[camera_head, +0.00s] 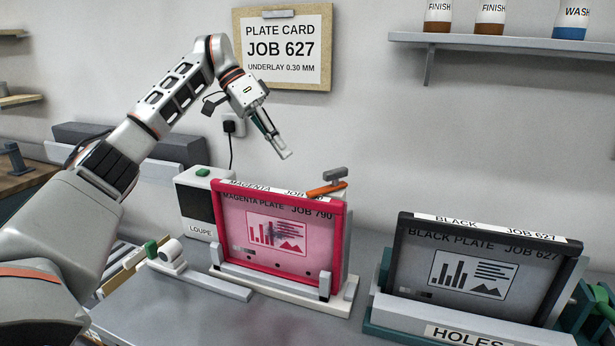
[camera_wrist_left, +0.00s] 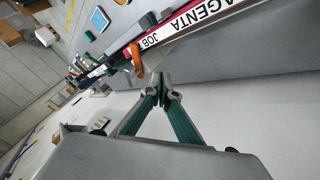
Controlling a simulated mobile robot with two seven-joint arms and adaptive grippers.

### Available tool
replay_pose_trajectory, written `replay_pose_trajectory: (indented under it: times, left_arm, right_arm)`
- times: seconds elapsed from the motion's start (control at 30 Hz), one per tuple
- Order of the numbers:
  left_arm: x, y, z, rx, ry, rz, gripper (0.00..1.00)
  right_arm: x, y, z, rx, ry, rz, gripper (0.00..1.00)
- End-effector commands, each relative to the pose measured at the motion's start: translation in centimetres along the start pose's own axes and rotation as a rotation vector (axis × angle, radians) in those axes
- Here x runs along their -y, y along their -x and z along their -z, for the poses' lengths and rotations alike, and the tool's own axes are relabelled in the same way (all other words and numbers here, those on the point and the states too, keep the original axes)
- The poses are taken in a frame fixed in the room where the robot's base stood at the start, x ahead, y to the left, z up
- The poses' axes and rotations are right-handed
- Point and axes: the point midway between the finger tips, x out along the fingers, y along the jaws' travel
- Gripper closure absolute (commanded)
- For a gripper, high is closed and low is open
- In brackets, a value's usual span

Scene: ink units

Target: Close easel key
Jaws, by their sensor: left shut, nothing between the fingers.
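The magenta plate (camera_head: 275,228) stands tilted back in a pale easel (camera_head: 283,292). An orange key (camera_head: 326,190) lies across the easel's top right corner, with a grey block (camera_head: 335,174) just behind it. The orange piece also shows in the left wrist view (camera_wrist_left: 137,56), beside the magenta plate's label strip (camera_wrist_left: 178,27). My left gripper (camera_head: 285,154) is in the air above the magenta plate, up and to the left of the key and apart from it. Its fingertips (camera_wrist_left: 165,78) meet with nothing between them. My right gripper is not in view.
A black plate (camera_head: 470,262) stands in a second easel marked HOLES (camera_head: 455,334) at the right. A loupe box (camera_head: 197,206) stands left of the magenta plate. A plate card (camera_head: 283,47) hangs on the wall behind. The air above both plates is mostly free.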

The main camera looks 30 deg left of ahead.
Motion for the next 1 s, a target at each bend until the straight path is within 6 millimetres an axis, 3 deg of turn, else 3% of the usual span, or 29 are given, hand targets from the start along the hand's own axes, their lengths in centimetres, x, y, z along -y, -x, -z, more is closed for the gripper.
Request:
replay_pose_trajectory:
  times: [0.4, 0.7, 1.0]
  left_arm:
    - [-0.4, -7.2, 0.0, 0.0, -0.005, -0.002, 1.0]
    - [-3.3, -8.3, 0.1, -0.002, -0.003, -0.001, 1.0]
    - [-3.6, -8.5, 0.1, -0.002, -0.002, 0.0, 1.0]
  right_arm:
    - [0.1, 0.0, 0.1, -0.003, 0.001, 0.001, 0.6]
    - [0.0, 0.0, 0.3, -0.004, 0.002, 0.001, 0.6]
    - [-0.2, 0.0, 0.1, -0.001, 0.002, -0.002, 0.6]
